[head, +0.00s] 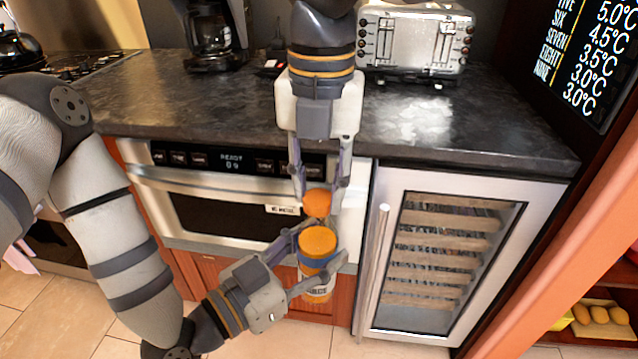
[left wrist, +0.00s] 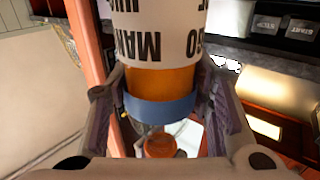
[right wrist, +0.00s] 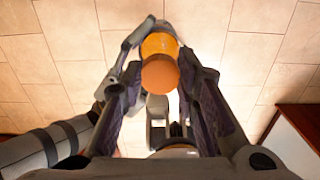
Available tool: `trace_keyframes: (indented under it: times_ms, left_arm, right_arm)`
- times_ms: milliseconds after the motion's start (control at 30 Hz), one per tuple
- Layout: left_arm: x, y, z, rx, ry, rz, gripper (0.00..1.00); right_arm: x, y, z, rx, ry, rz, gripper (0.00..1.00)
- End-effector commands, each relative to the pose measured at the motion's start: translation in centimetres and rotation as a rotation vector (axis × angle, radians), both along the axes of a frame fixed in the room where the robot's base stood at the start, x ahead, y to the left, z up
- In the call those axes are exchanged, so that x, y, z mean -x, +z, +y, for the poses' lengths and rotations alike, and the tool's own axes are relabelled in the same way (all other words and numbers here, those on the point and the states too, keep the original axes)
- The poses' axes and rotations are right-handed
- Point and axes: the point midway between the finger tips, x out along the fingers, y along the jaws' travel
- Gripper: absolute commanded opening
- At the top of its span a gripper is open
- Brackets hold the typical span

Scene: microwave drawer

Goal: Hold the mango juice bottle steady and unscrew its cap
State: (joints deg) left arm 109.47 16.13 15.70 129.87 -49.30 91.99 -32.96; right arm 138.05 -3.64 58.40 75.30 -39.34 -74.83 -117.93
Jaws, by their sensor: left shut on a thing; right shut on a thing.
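The mango juice bottle (head: 316,289) stands upright in the head view, with an orange top, a blue band and a white label. My left gripper (head: 322,246) is shut around its upper part. In the left wrist view the label (left wrist: 160,32) appears upside down above the blue band (left wrist: 160,110). The round orange cap (head: 317,203) is between the fingers of my right gripper (head: 318,207), which points down and is shut on it. The cap appears apart from the bottle, just above it. In the right wrist view the cap (right wrist: 160,74) overlaps the bottle's orange top (right wrist: 159,44).
A microwave drawer (head: 230,210) is behind the bottle, under a dark counter (head: 480,130). A wine cooler (head: 440,255) is to the right. A toaster (head: 415,40) and coffee maker (head: 215,35) stand on the counter. Tiled floor (right wrist: 70,35) is below.

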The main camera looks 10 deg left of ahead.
Motion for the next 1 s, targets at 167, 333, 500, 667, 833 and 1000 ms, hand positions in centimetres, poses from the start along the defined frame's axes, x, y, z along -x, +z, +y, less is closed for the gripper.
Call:
trace_keyframes:
  times_ms: [167, 333, 500, 667, 833, 1000]
  left_arm:
    - [0.0, 0.1, 0.0, 0.000, 0.000, -0.001, 0.00]
    - [0.0, 0.1, 0.0, 0.001, 0.000, -0.001, 0.00]
    - [0.0, 0.1, 0.0, 0.001, 0.001, -0.002, 0.00]
    - [0.0, 0.1, 0.0, 0.001, 0.001, -0.002, 0.00]
    - [0.0, 0.1, 0.0, 0.001, 0.001, -0.002, 0.00]
    - [0.0, 0.1, 0.0, 0.001, 0.001, -0.002, 0.00]
  right_arm:
    - [-0.1, 0.8, 0.0, 0.000, -0.002, -0.004, 0.00]
    - [-0.1, 1.4, 0.0, -0.001, -0.001, -0.003, 0.00]
    - [0.0, 1.7, 0.0, 0.000, 0.001, -0.002, 0.00]
    - [0.0, 1.7, 0.0, 0.000, 0.000, -0.001, 0.00]
    - [-0.1, 3.2, 0.0, -0.002, -0.001, -0.004, 0.00]
    - [0.0, 5.5, 0.0, -0.001, 0.000, -0.003, 0.00]
